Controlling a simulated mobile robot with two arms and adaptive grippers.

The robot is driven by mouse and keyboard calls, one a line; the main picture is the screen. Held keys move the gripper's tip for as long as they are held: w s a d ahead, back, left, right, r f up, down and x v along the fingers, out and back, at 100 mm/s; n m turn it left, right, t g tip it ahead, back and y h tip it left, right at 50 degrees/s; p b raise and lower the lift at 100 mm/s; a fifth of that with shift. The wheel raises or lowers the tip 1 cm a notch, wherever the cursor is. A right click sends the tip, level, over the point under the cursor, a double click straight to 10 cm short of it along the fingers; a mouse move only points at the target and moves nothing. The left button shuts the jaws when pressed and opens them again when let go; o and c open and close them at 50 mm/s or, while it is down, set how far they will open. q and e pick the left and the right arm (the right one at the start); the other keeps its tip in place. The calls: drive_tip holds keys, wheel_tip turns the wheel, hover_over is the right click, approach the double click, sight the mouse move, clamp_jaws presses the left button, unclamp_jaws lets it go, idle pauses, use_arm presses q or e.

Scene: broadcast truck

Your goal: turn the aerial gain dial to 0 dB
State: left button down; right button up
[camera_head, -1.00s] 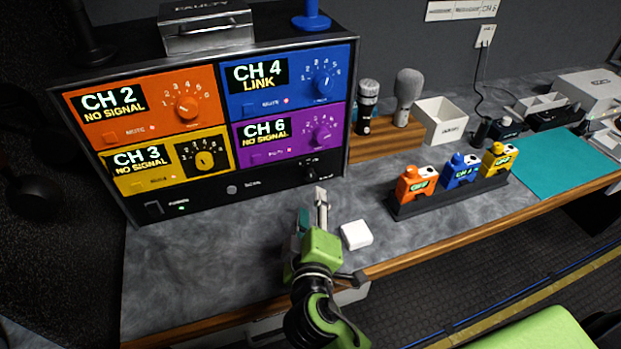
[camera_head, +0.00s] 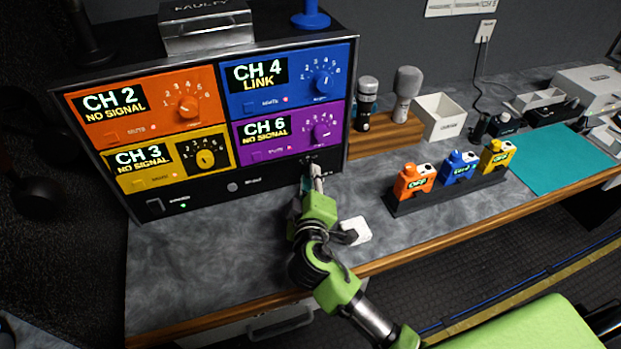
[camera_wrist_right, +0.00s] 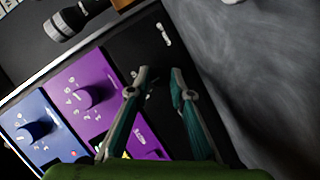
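The receiver rack (camera_head: 215,195) stands at the back left, with a black strip along the bottom of its front. The aerial gain dial (camera_head: 309,162) seems to be the small black knob at the right end of that strip, mostly covered by my right gripper (camera_head: 314,172). In the right wrist view my right gripper (camera_wrist_right: 161,78) has its two teal fingers apart, pointing at the black panel (camera_wrist_right: 135,45). The dark knob between the tips barely stands out. I cannot tell whether the fingers touch it, or read its setting. My left gripper is not in view.
Above are orange, yellow, blue and purple (camera_head: 291,134) channel panels with knobs. A white block (camera_head: 355,230) lies beside my right arm. A rack of orange, blue and yellow packs (camera_head: 415,183) and two microphones (camera_head: 405,92) stand to the right. The counter's front left is clear.

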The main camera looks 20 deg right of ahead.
clamp_jaws()
drive_tip(key=shift+f, duration=0.1)
drive_tip(key=shift+f+n+h+b, duration=0.1)
drive_tip(key=shift+n+h+b, duration=0.2)
drive_tip(key=shift+n+b, duration=0.5)
drive_tip(key=shift+a+n+t+h+b, duration=0.1)
drive_tip(key=shift+n+t+h+b, duration=0.3)
drive_tip(key=shift+n+t+b, duration=0.85)
drive_tip(key=shift+n+g+p, duration=0.3)
drive_tip(key=shift+n+g, duration=0.15)
drive_tip(key=o, duration=0.9)
unclamp_jaws()
